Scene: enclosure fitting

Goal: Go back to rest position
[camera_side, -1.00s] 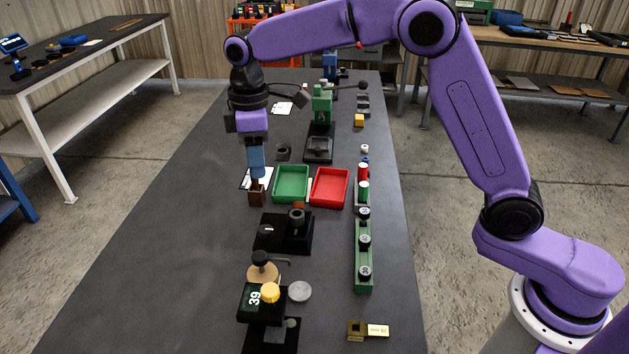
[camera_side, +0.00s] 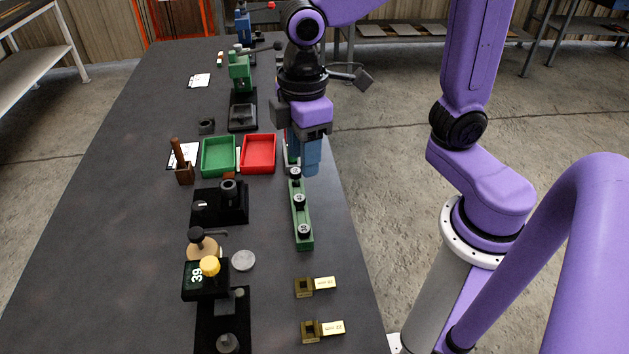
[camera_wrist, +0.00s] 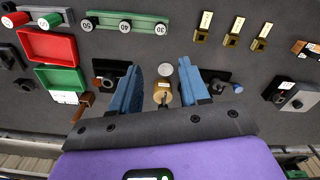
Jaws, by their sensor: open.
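My gripper (camera_side: 308,165) is open and empty, with its blue fingers pointing down over the right side of the dark table (camera_side: 110,240), near the far end of the green rail (camera_side: 303,228). It hides part of the rail's far end and what stands there. In the wrist view the two blue fingers of my gripper (camera_wrist: 160,95) are spread wide with nothing gripped between them. A brown-handled tool (camera_side: 178,152) stands slightly tilted in a small brown block (camera_side: 185,175), well left of my gripper.
A green tray (camera_side: 218,172) and a red tray (camera_side: 244,168) lie left of my gripper. A black fixture (camera_side: 205,205) and the plate marked 39 (camera_side: 192,290) stand nearer. Brass pieces (camera_side: 302,288) lie front right. The table's left part is clear.

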